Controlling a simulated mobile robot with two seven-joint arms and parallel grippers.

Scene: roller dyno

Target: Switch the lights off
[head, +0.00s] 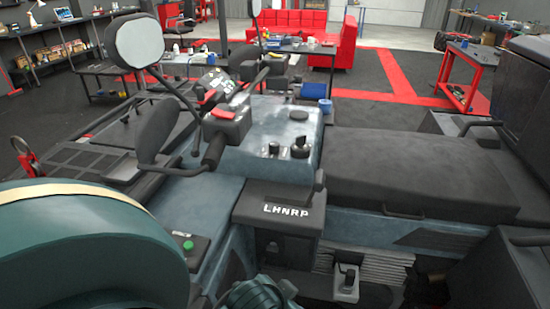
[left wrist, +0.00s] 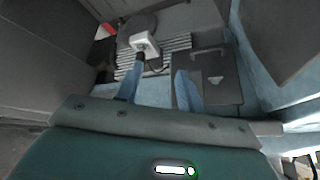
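A roller-dyno vehicle fills the head view. On its grey-blue console are a dark rotary knob (head: 300,147) and a small key-like switch (head: 273,149). A red switch (head: 223,113) sits on the handlebar control block. A green button (head: 188,245) is on a small dark panel at lower left. I cannot tell which of these works the lights. My left gripper (left wrist: 160,78) shows two separated bluish fingers, empty between them. A pale switch block (left wrist: 145,44) lies just beyond the left finger's tip; contact is unclear. My right gripper is not recognisable in view.
Two mirrors, one large (head: 140,40), rise above the handlebar. The black seat (head: 410,170) lies to the right. Behind are a red cart (head: 465,80) and a red sofa (head: 310,38).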

